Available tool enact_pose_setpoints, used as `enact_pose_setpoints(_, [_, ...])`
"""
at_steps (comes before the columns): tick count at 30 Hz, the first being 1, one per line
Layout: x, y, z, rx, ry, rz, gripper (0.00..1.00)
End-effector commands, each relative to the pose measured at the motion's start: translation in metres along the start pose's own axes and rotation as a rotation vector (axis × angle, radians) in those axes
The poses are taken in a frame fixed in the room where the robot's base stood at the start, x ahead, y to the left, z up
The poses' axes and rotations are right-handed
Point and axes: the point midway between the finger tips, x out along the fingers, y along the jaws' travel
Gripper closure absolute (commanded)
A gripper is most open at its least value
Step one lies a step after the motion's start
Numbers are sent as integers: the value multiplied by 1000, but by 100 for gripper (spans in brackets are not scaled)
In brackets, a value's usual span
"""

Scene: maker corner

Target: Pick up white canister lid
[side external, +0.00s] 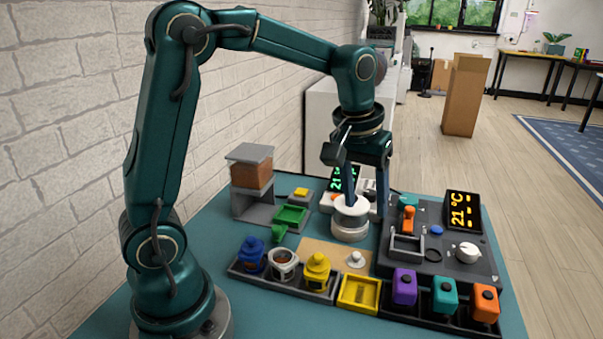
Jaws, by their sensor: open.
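The white canister lid (356,260), a small white disc with a knob, lies on the tan mat (318,251). The white canister (283,266) stands uncovered in the dark rack, with brown contents showing. My gripper (367,203) is open, pointing down, above and behind the lid. One finger overlaps a round white device (350,218) in the picture, and the other is to its right. I cannot tell whether the gripper touches that device.
The blue canister (251,253) and yellow canister (317,270) flank the white one. A yellow tray (359,294) is in front of the lid. A dark control panel (440,258) with a display is at right. A grey dispenser (252,182) stands at back left.

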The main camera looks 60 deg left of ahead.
Motion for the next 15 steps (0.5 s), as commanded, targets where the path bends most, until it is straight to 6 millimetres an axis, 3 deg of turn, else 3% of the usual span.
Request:
enact_pose_setpoints(1, [17,-2,-6,-19,-37,-15,41])
enact_pose_setpoints(6, [59,-9,-13,-57,-125,-51,41])
enact_pose_setpoints(15, [95,-19,-2,-75,-209,-82,41])
